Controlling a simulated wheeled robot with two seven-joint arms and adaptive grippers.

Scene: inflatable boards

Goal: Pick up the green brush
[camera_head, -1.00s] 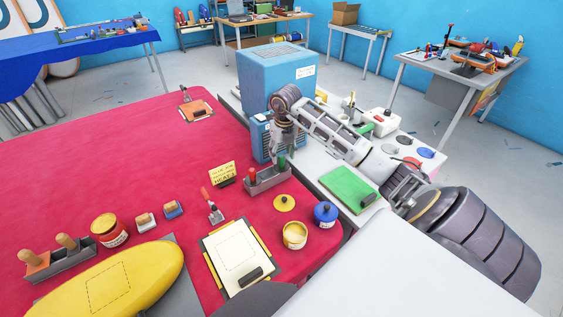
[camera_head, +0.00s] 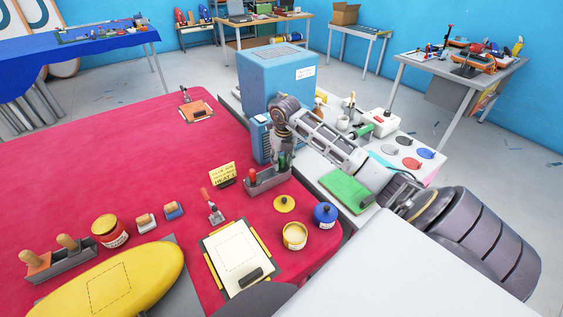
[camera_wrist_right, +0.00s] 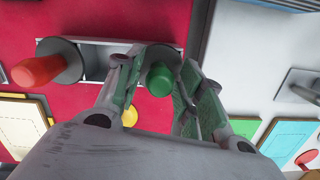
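The green brush (camera_head: 282,162) stands upright in a grey holder (camera_head: 266,182) on the red table, partly hidden by my right gripper (camera_head: 281,152) in the head view. In the right wrist view, the round green handle end (camera_wrist_right: 160,79) lies between the two fingers of my right gripper (camera_wrist_right: 160,85). The fingers are open, one on each side, with small gaps visible beside the handle. A brush with a red-orange handle (camera_wrist_right: 40,69) stands at the other end of the holder (camera_wrist_right: 97,58). My left gripper is not in view.
A blue cabinet (camera_head: 272,85) stands close behind my right arm. A yellow sign (camera_head: 222,174) is left of the holder. A yellow lid (camera_head: 285,203), an open yellow can (camera_head: 295,235) and a blue-lidded can (camera_head: 325,214) stand in front. The red table's middle left is clear.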

